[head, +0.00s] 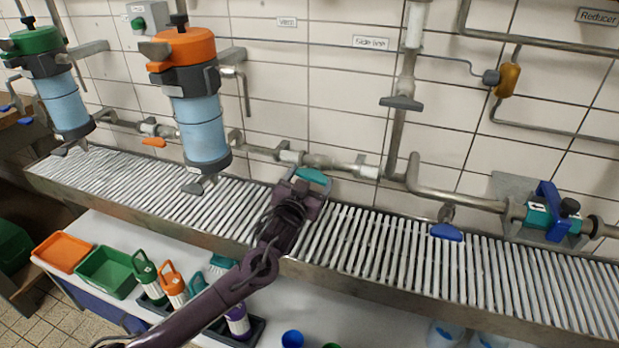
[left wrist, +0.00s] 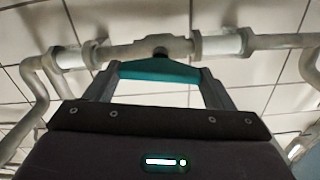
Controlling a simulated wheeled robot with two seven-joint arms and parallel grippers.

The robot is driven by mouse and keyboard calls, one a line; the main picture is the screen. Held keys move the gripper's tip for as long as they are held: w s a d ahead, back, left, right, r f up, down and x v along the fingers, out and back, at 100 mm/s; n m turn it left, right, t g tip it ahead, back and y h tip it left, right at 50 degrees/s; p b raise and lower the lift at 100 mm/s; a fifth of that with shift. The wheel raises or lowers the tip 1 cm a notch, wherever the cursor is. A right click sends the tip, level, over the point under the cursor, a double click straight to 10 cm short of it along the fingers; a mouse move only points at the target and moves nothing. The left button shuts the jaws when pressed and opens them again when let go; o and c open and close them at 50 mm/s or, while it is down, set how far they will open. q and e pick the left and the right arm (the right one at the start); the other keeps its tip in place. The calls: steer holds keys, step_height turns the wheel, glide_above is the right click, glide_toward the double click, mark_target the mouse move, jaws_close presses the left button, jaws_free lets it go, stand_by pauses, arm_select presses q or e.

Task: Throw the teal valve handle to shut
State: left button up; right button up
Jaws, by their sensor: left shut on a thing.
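The teal valve handle (head: 313,175) sits on the grey wall pipe in the middle of the head view, above the slatted grating. In the left wrist view the teal handle (left wrist: 158,71) lies crosswise between my two fingers, just below the pipe fitting (left wrist: 160,50). My left gripper (head: 303,187) is shut on the handle. Its fingers also show in the left wrist view (left wrist: 157,88). The gripper partly hides the handle in the head view. My right gripper is in neither view.
An orange lever (head: 154,142) and a blue lever (head: 447,232) sit on other valves along the pipes. Filter housings with orange (head: 183,45) and green (head: 33,40) tops stand at left. Below the grating (head: 400,255), a bench holds bins and bottles.

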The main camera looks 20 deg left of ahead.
arm_select(q)
steer(key=m+p, duration=0.2)
steer(key=m, duration=0.3)
steer(key=shift+m, duration=0.3)
steer(key=m+p, duration=0.1)
steer(key=m, duration=0.2)
steer(key=shift+d+m+p, duration=0.1)
steer(key=shift+m+p, duration=0.2)
steer(key=shift+p, duration=0.05)
steer(key=m+p, duration=0.1)
steer(key=m, duration=0.2)
steer(key=shift+f+m+p, duration=0.15)
steer(key=shift+m+p, duration=0.4)
steer(key=shift+m, duration=1.35)
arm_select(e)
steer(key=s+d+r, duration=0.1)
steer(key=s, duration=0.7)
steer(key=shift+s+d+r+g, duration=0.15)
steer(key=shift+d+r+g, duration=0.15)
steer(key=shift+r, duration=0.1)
arm_select(q)
steer(key=o, duration=1)
